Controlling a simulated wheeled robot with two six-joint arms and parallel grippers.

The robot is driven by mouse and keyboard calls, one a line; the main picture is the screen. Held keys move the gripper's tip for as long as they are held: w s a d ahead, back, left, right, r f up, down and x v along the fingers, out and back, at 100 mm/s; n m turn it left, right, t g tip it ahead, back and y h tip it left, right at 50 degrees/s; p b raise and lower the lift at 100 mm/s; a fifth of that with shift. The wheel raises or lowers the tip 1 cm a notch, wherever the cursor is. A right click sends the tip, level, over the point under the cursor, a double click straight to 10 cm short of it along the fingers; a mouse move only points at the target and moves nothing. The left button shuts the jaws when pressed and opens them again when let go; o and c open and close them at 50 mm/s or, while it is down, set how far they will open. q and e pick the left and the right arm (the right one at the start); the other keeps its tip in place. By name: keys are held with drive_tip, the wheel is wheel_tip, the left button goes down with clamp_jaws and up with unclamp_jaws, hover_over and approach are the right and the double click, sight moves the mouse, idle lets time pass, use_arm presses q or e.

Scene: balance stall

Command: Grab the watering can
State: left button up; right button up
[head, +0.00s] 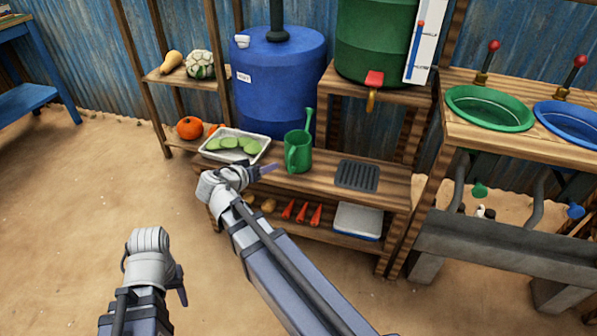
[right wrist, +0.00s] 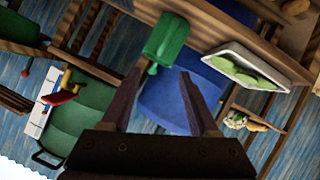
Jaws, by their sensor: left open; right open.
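The green watering can (head: 298,158) stands upright on the wooden bench, its thin spout rising at the right and its handle facing left. In the right wrist view the can (right wrist: 166,38) appears upside down, beyond and between my fingertips. My right gripper (head: 265,169) is just left of the can, pointing toward it. In its wrist view the gripper (right wrist: 160,73) is open with nothing between its fingers. My left gripper (head: 179,286) is lower left, over the sandy floor, well away from the can. It is open, and its fingers are partly hidden by the wrist.
A white tray of green vegetables (head: 235,132) sits left of the can, a dark drain grate (head: 357,176) right of it. A blue barrel (head: 278,80) stands behind. A green tank (head: 372,40) with a red tap is above right.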

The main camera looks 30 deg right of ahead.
sight(290, 155)
drive_tip(key=w+d+f+m+t+h+b, duration=0.2)
drive_tip(key=d+f+b, duration=0.5)
drive_tip(key=b, duration=0.8)
drive_tip(key=w+f+t+h, duration=0.1)
drive_tip(key=w+h, duration=0.1)
drive_tip(key=w, duration=0.1)
drive_tip(key=shift+w+m, duration=0.3)
drive_tip(key=shift+d, duration=0.15)
drive_tip(key=shift+s+x, duration=0.15)
drive_tip(key=shift+x, duration=1.8)
drive_tip(key=shift+s+x, duration=0.1)
drive_tip(key=shift+x, duration=1.85)
drive_tip(key=shift+d, duration=0.15)
clamp_jaws()
